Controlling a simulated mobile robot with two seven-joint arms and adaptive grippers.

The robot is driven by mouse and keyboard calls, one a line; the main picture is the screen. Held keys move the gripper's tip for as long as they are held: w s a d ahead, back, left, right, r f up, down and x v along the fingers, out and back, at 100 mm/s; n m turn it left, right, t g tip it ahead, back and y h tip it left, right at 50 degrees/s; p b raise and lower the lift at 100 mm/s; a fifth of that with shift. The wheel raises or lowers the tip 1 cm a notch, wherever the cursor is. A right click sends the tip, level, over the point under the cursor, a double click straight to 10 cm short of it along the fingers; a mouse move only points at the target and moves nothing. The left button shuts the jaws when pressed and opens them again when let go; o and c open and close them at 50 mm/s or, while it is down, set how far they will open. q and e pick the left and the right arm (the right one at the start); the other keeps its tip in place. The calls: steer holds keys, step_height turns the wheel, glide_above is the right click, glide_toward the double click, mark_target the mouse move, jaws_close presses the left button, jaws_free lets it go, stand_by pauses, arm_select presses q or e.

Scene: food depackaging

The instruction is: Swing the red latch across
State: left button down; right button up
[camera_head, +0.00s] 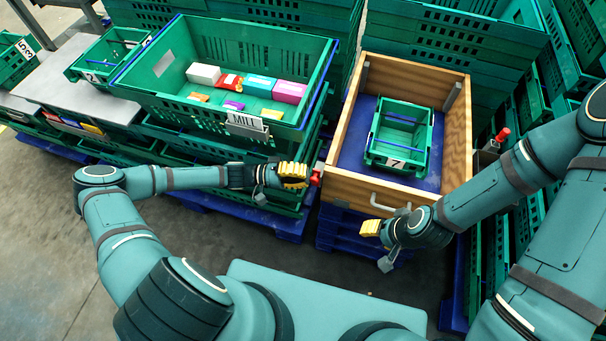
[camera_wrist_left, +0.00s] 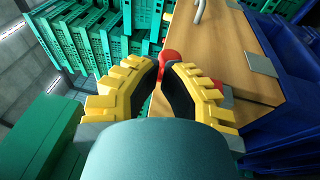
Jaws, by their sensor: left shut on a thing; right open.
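The red latch (camera_head: 317,175) sits at the front left corner of a wooden box (camera_head: 457,140). My left gripper (camera_head: 305,175) is at that corner and shut on the latch. In the left wrist view the latch's red knob (camera_wrist_left: 171,56) shows between and just beyond the yellow fingertips, and a red part shows behind the right finger; the fingers hide the rest. A second red latch (camera_head: 503,134) stands at the box's right side, away from both grippers. My right gripper (camera_head: 368,228) is open and empty in front of the box, left of its metal handle (camera_head: 391,207).
A small green crate (camera_head: 399,160) marked 7 stands inside the wooden box on a blue floor. A large green crate (camera_head: 150,97) labelled MILL holds several food packs at the left. Stacked green crates line the back and right. Open floor (camera_head: 50,240) lies at the front left.

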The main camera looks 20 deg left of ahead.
arm_select(q)
steer(key=shift+d+r+y+p, duration=0.2)
steer(key=shift+y+p, duration=0.1)
steer(key=shift+p, duration=0.3)
